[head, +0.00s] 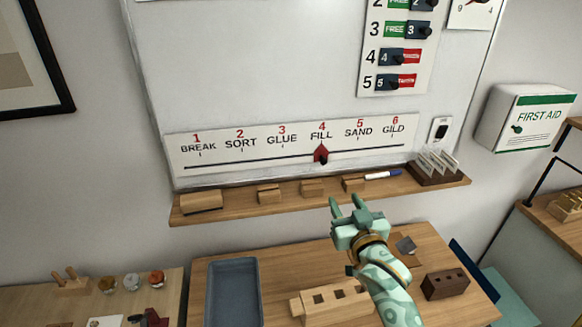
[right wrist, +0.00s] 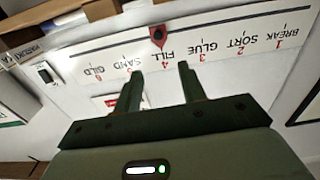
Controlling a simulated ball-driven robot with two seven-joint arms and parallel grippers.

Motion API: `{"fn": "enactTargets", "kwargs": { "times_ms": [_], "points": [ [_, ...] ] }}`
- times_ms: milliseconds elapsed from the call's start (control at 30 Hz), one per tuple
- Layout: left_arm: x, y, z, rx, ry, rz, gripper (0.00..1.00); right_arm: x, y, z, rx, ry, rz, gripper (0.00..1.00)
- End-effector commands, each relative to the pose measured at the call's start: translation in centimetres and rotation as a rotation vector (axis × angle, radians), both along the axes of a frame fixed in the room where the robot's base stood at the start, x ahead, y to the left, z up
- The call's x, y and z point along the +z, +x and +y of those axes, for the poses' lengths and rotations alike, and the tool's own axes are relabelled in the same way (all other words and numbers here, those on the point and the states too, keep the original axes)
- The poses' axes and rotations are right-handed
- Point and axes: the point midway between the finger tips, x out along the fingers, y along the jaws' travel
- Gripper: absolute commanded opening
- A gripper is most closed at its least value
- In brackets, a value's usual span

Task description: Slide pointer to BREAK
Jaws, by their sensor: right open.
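The red pointer (head: 321,153) with a dark knob sits on the slider track under the label FILL, number 4, on the white scale strip (head: 230,172). The BREAK label (head: 198,147), number 1, is at the strip's left end. In the right wrist view the strip appears upside down, with the pointer (right wrist: 157,35) near the top middle and BREAK (right wrist: 269,29) at the right. My right gripper (head: 347,202) is open and empty, below and slightly right of the pointer, apart from it. Its two fingers (right wrist: 160,72) straddle empty space. My left gripper is not in view.
Below is a table with a grey tray (head: 234,258) and a wooden block (head: 445,284). The track left of the pointer is clear.

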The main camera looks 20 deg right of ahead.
Motion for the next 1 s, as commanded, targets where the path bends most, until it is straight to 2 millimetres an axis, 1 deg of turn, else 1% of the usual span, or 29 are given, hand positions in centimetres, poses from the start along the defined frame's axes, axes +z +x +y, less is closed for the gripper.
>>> {"fn": "enactTargets", "kwargs": {
  "times_ms": [67, 167, 267, 500, 600, 700, 833, 1000],
  "points": [
    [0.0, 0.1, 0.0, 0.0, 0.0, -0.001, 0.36, -0.3, 0.5, -0.1, -0.001, 0.02, 0.005, 0.41],
    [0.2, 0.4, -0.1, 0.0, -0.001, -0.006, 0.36, -0.2, 1.8, -0.4, 0.0, 0.022, 0.002, 0.41],
    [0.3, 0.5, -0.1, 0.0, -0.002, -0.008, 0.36, -0.2, 3.9, -0.9, 0.0, 0.02, 0.002, 0.41],
    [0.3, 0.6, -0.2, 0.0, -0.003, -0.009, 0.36, -0.2, 10.0, -2.4, 0.0, 0.02, 0.003, 0.41],
    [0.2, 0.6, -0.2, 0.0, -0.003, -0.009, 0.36, -0.3, 12.2, -2.9, 0.001, 0.021, 0.003, 0.41],
    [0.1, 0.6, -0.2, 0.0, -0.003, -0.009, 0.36, -0.4, 13.9, -3.3, 0.0, 0.022, 0.005, 0.41],
    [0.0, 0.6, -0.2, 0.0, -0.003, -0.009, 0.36, -0.4, 15.3, -3.6, 0.001, 0.021, 0.006, 0.41],
    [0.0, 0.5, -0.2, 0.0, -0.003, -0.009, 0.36, -0.4, 15.9, -3.8, 0.001, 0.021, 0.005, 0.41]
  ]
}}
